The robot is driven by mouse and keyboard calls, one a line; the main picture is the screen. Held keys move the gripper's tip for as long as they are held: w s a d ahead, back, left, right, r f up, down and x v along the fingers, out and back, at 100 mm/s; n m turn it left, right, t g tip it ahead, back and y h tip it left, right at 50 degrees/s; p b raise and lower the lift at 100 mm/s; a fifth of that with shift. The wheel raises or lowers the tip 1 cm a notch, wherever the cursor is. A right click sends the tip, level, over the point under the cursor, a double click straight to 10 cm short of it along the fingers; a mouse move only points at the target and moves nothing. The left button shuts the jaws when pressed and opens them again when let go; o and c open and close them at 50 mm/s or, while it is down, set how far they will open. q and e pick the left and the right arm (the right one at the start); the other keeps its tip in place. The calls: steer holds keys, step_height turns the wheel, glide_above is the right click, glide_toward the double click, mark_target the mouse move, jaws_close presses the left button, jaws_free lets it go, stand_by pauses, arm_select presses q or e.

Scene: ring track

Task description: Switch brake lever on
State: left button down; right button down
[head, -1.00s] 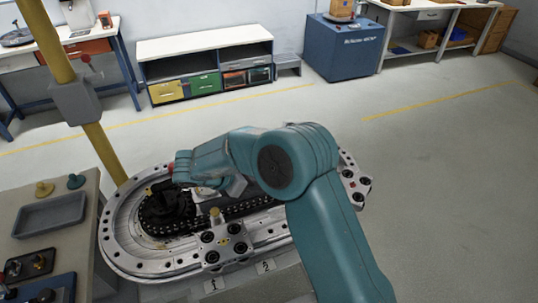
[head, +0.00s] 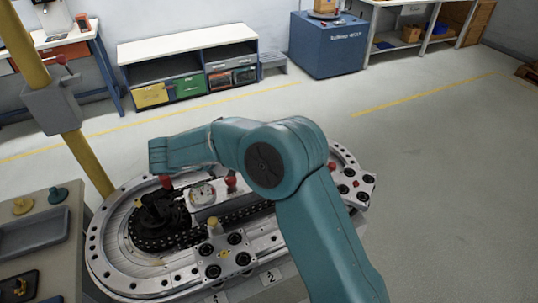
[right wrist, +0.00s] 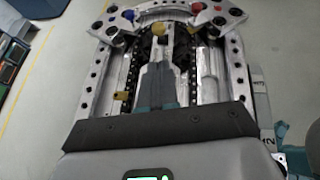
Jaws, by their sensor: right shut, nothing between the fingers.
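My right arm reaches left over the oval metal ring track (head: 110,262) in the head view. Its fingers are hidden there. The right wrist view shows my right gripper (right wrist: 158,70) shut and empty, with its tips over the track's middle, just short of a yellow knob (right wrist: 160,32). Red knobs stand on the track in the head view, one at the left (head: 166,182) and one near the middle (head: 231,181). A red-knobbed lever (head: 61,60) also sticks out of a grey box on the yellow post. I cannot tell which is the brake lever. My left gripper is out of view.
A grey bench with a tray (head: 35,232) stands left of the track, beside the yellow post (head: 88,160). A white-topped cabinet (head: 185,45) and a blue cabinet (head: 325,45) stand at the back. The floor to the right is clear.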

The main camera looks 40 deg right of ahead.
steer(key=p+x, duration=0.1)
steer(key=x, duration=0.7)
steer(key=shift+p+x, duration=0.35)
steer(key=shift+x, duration=0.6)
steer(key=shift+a, duration=0.1)
steer(key=shift+r+y, duration=0.25)
steer(key=shift+y, duration=0.15)
